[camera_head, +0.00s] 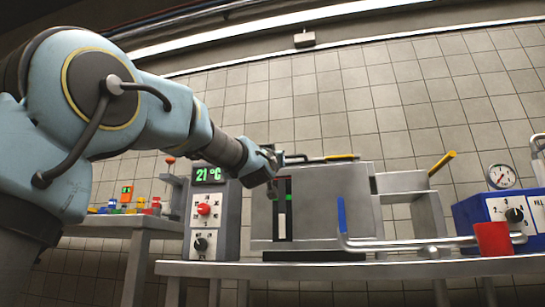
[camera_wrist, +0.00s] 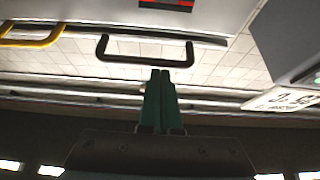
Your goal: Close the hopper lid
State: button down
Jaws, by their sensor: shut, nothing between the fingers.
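The hopper is the large grey metal machine (camera_head: 330,205) on the bench, with a dark level strip on its front. A dark bar handle (camera_head: 297,158) shows along its top edge, and a yellow handle (camera_head: 342,157) lies flat to the right of it. Whether the lid is raised or down is not clear. In the wrist view, the black handle (camera_wrist: 146,61) is just beyond the green fingertips of my gripper (camera_wrist: 160,73). The fingers are together and empty. They look close to the handle, but contact cannot be told. The yellow handle (camera_wrist: 35,42) is at left.
A grey control box (camera_head: 212,215) reading 21 °C stands just left of the hopper. Another yellow lever (camera_head: 442,163) sticks up.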

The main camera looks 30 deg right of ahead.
jog(key=p+v, duration=0.1)
jog(key=v, duration=0.9)
jog(key=shift+p, duration=0.3)
jog(key=shift+w+r, duration=0.1)
jog(key=w+a+f+g+y+p, duration=0.4)
jog(key=w+p, duration=0.5)
jog(key=p, duration=0.7)
jog(key=w+a+f+n+g+y+p, duration=0.1)
jog(key=a+f+g+y+p, duration=0.15)
jog(key=a+p, duration=0.45)
jog(key=a+f+n+g+y+p, duration=0.15)
jog(key=a+y+p, duration=0.25)
jog(key=p, duration=0.4)
jog(key=s+a+r+n+g+y+p, duration=0.1)
jog(key=s+a+g+p, duration=0.3)
jog(key=s+a+p, duration=0.4)
jog(key=s+a+r+n+g+y+p, duration=0.1)
jog(key=s+a+n+g+y+p, duration=0.2)
jog(key=s+a+p, duration=0.6)
jog(key=a+g+p, duration=0.1)
jog(key=a+p, duration=0.2)
jog(key=p, duration=0.4)
jog(key=shift+a+r+g, duration=0.2)
jog(key=shift+r+g, duration=0.1)
